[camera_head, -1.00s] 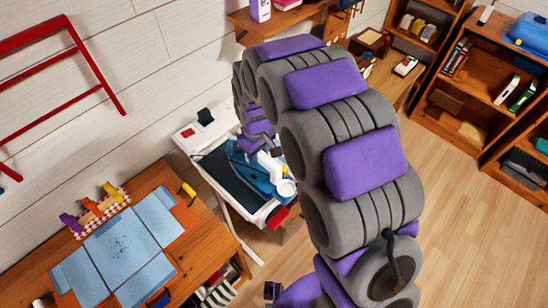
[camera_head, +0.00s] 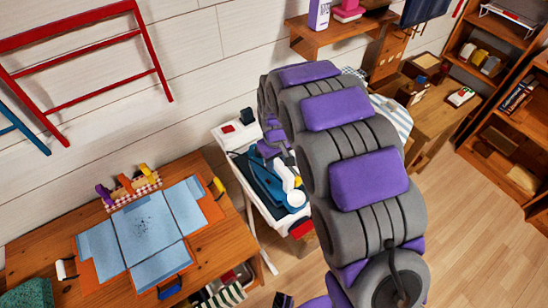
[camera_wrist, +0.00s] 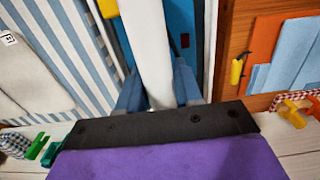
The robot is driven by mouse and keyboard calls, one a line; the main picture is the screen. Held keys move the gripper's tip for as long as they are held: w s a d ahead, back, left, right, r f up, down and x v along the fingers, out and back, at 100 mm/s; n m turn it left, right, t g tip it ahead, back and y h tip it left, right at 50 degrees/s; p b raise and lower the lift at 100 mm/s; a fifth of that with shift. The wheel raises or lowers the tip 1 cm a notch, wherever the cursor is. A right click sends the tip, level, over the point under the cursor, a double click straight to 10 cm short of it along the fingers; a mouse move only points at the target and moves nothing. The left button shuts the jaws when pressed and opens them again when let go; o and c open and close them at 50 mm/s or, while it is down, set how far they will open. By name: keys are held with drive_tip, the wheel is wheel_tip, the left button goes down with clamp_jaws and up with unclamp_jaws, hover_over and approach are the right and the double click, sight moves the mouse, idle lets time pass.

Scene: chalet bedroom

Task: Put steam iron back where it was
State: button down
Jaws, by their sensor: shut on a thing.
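The steam iron (camera_head: 264,183), blue with white parts, shows in the head view at the white table (camera_head: 262,222), partly hidden by my arm. I cannot tell whether it touches the tabletop. In the wrist view a white bar, likely the iron's handle (camera_wrist: 147,45), runs between the blue-grey fingers of my gripper (camera_wrist: 160,88). My gripper is shut on it.
A wooden desk (camera_head: 215,248) with blue sheets (camera_head: 150,225) stands left of the white table. A red object (camera_head: 301,228) is at the table's near edge. A striped cloth (camera_head: 394,113) lies behind my arm. Shelves (camera_head: 490,150) stand right; the floor (camera_head: 465,235) is clear.

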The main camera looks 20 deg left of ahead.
drive_tip(key=shift+r, duration=0.1)
drive_tip(key=c, duration=0.8)
unclamp_jaws()
drive_tip(key=shift+a, duration=0.2)
drive_tip(key=shift+o, duration=0.2)
wheel_tip(320, 180, up, 12)
drive_tip(key=p, duration=0.2)
drive_tip(key=shift+d, duration=0.15)
